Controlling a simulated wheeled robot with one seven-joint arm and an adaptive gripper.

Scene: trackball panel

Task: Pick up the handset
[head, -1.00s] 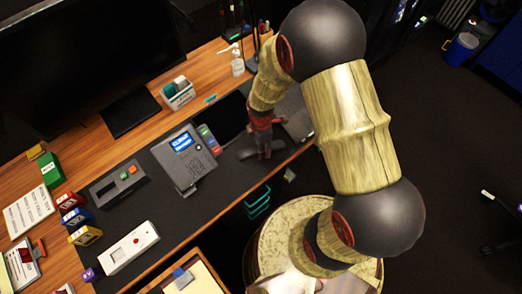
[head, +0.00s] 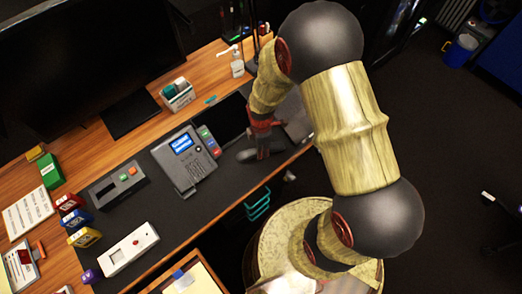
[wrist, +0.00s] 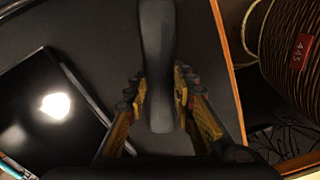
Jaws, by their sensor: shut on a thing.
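The handset (wrist: 157,60) is a long dark grey piece running up the middle of the wrist view. Whether the handset touches the mat is hard to tell. The desk phone (head: 184,165), with a blue screen and coloured keys, stands to the left of my gripper.
A black tablet-like panel (wrist: 45,105) lies left of the handset in the wrist view. The desk edge (wrist: 230,75) is close on the right, with a ribbed round container (wrist: 285,35) beyond it. A grey device (head: 120,185) and a white one (head: 128,248) lie farther left.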

